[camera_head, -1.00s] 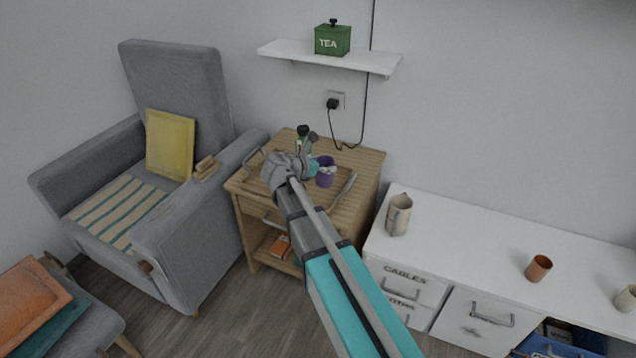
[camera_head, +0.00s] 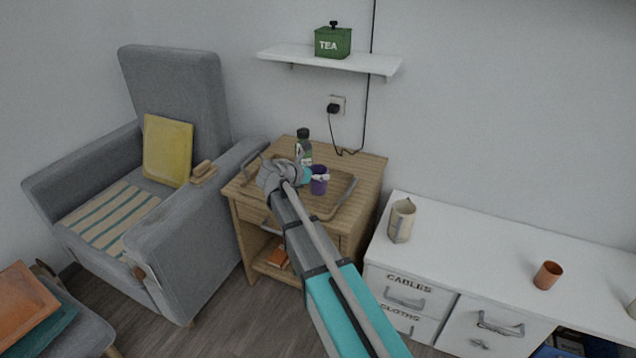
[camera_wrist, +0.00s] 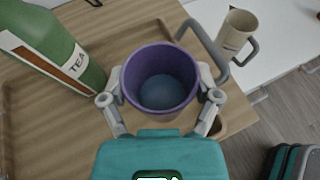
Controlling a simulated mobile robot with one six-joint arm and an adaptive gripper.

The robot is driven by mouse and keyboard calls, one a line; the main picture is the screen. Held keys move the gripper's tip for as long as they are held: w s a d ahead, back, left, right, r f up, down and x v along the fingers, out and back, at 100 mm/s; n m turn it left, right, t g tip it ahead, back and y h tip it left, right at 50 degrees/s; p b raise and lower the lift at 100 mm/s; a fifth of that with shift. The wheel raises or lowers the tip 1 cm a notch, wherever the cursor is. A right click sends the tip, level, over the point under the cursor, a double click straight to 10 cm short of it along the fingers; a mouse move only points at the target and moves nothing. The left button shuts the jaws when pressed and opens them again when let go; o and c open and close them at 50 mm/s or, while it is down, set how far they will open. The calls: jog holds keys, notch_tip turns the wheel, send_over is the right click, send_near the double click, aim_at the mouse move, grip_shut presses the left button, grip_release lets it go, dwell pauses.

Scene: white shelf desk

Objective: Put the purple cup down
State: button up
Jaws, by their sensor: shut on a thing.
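The purple cup (camera_head: 319,186) is between the fingers of my gripper (camera_head: 307,178), over the wooden tray (camera_head: 343,197) on the small wooden table. In the wrist view the purple cup (camera_wrist: 160,52) stands mouth up, with a finger of my gripper (camera_wrist: 160,98) pressed to each side. My gripper is shut on it. The cup's inside looks empty. I cannot tell whether its base touches the tray.
A green tea bottle (camera_head: 304,146) stands on the tray just behind my gripper; it is close at left in the wrist view (camera_wrist: 60,50). A beige mug (camera_head: 401,220) and a brown cup (camera_head: 548,275) stand on the white desk at right. A grey armchair (camera_head: 170,90) borders the table's left.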

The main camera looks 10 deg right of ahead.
aim_at(317, 181)
jog(key=shift+w+a+f+b, duration=0.1)
jog(key=shift+w+f+b, duration=0.3)
jog(key=shift+f+b, duration=1.6)
jog(key=shift+b, duration=0.05)
jog(key=shift+f, duration=0.1)
jog(key=o, duration=1.1)
